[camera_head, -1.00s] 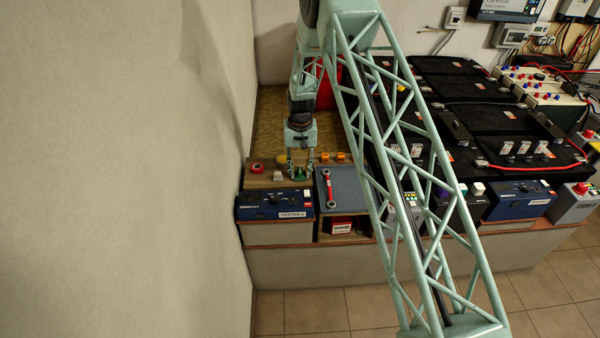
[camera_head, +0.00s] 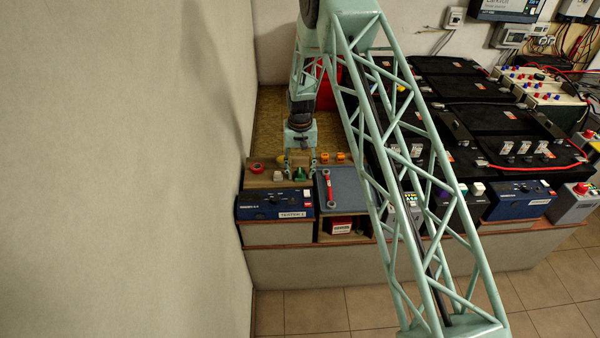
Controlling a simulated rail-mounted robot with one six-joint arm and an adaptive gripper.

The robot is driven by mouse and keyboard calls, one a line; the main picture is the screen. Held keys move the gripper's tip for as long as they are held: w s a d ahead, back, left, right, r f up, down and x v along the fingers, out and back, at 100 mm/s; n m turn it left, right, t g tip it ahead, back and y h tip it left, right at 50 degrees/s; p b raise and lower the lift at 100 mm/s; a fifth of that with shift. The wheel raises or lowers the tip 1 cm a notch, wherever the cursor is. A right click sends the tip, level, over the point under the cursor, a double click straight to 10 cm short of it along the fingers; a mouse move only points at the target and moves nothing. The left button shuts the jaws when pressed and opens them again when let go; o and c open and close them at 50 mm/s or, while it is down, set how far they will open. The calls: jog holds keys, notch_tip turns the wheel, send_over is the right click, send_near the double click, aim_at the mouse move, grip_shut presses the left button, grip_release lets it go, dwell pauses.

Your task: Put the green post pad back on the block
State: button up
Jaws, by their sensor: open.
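The green post pad (camera_head: 300,174) is a small green piece on the wooden block (camera_head: 258,180) at the left end of the bench. My gripper (camera_head: 299,164) is open, just above and behind the pad, its fingers pointing down. The gap between the fingers and the pad is too small to judge exactly. A small pale piece (camera_head: 278,176) sits on the block to the left of the pad.
A red ring (camera_head: 257,168) lies on the block's left side. A blue tester box (camera_head: 272,204) is in front. The wall is close on the left.

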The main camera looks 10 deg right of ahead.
aim_at(300, 170)
jog(key=shift+r, duration=0.1)
notch_tip(300, 170, up, 12)
jog(key=p, duration=0.1)
jog(key=shift+p, duration=0.3)
dwell(0.3)
dwell(0.8)
